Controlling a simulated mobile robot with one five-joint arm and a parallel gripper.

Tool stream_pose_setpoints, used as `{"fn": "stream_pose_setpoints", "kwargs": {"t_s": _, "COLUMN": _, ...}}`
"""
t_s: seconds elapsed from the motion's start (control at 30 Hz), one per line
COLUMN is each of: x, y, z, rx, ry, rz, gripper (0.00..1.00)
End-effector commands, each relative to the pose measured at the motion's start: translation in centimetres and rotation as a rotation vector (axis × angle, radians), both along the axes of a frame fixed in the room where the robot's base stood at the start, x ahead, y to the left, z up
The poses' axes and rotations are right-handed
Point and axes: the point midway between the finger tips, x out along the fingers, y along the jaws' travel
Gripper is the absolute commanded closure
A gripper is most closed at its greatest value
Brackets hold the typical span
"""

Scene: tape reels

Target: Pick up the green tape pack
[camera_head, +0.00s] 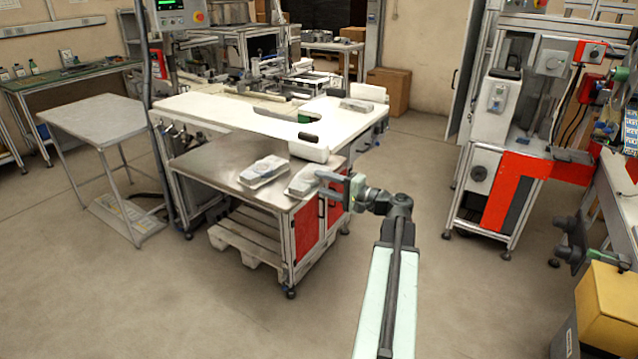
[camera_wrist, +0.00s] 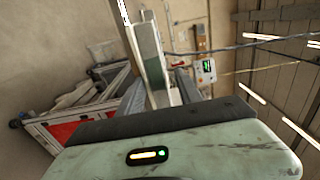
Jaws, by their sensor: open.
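Two grey-white packs lie on the metal top of the red-doored cabinet in the head view: a left pack (camera_head: 264,168) and a right pack (camera_head: 303,181) at the near corner. Their colour is too faint there to tell which is green. My gripper (camera_head: 326,185) reaches in from the right, its fingertips close beside the right pack. In the wrist view, a tall pale pack with a green band (camera_wrist: 150,55) stands between the open fingers of my gripper (camera_wrist: 158,88). I cannot tell whether the fingers touch it.
The metal cabinet top (camera_head: 222,168) has bare room left of the packs. A white worktable (camera_head: 225,112) with a white bin (camera_head: 309,151) stands behind it. A red and grey machine (camera_head: 515,175) stands at right, a yellow box (camera_head: 607,300) nearer. Floor between is clear.

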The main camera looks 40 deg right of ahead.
Motion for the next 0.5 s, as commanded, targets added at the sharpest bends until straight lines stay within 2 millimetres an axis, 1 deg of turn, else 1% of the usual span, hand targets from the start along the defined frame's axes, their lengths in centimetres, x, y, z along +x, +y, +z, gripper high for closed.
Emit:
{"fn": "stream_pose_setpoints", "kwargs": {"t_s": 0.03, "x": 0.01, "y": 0.01, "z": 0.0, "rx": 0.0, "ry": 0.0, "rz": 0.0, "gripper": 0.61}}
{"fn": "stream_pose_setpoints", "kwargs": {"t_s": 0.3, "x": 0.02, "y": 0.06, "z": 0.0, "rx": 0.0, "ry": 0.0, "rz": 0.001, "gripper": 0.98}}
{"fn": "stream_pose_setpoints", "kwargs": {"t_s": 0.33, "x": 0.03, "y": 0.06, "z": 0.0, "rx": 0.0, "ry": 0.0, "rz": 0.001, "gripper": 1.0}}
{"fn": "stream_pose_setpoints", "kwargs": {"t_s": 0.5, "x": 0.03, "y": 0.08, "z": 0.05, "rx": 0.0, "ry": -0.001, "rz": 0.002, "gripper": 1.0}}
